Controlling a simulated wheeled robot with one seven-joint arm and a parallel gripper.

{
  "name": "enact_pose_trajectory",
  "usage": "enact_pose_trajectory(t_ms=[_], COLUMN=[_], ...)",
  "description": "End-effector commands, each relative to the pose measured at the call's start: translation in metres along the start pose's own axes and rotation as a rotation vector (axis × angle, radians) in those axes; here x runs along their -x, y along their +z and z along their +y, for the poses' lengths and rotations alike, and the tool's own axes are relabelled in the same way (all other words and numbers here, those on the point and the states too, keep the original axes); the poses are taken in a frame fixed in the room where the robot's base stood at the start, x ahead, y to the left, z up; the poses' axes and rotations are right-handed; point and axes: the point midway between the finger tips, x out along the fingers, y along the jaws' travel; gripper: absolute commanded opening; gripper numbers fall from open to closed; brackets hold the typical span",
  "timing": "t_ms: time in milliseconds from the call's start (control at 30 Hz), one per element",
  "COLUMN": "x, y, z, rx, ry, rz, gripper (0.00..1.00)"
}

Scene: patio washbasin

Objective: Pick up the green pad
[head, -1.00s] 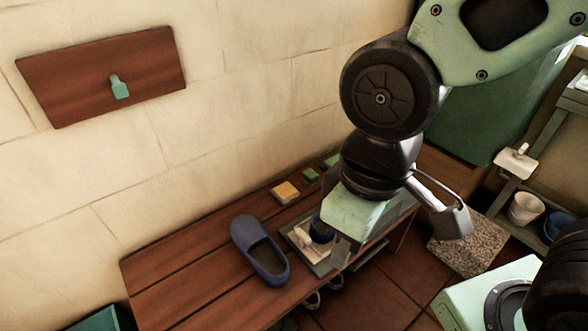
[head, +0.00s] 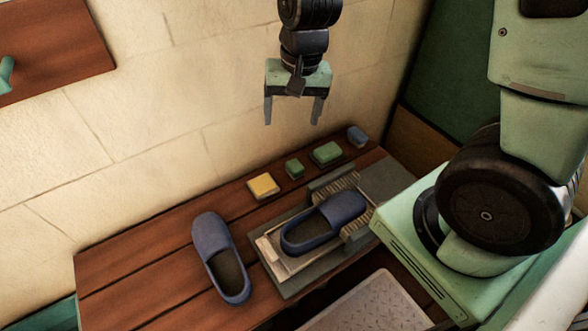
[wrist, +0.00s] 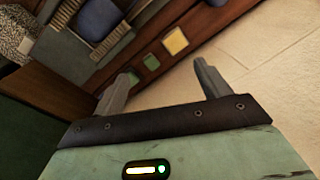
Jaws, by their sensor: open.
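Two green pads lie on the brown wooden bench near the wall: a small one (head: 294,168) and a larger one (head: 327,153). Between a yellow pad and a blue one, they form a row. My gripper (head: 292,119) is open and empty, fingers pointing down, raised above the green pads and apart from them. In the wrist view, the small green pad (wrist: 151,62) shows between the open fingers (wrist: 162,73). The larger green pad (wrist: 133,78) is beside the left finger, partly hidden by it.
The yellow pad (head: 263,186) and the blue pad (head: 357,136) flank the green ones. One blue slipper (head: 221,258) lies on the bench; another (head: 323,222) sits on a grey tray (head: 287,284). The wall (head: 210,90) rises close behind the row.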

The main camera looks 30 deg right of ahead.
Motion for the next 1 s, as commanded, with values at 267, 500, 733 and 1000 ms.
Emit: enact_pose_trajectory(t_ms=[267,500,733,1000], x=[-0.08,-0.124,-0.154,-0.211], y=[-0.074,-0.115,-0.121,-0.119], z=[0.015,0.035,0.043,0.05], rx=[-0.696,-1.071,-1.137,-1.136], ry=[0.072,0.117,0.124,0.125], rz=[-0.021,0.033,0.046,0.044], gripper=[0.75,0.75,0.75,0.75])
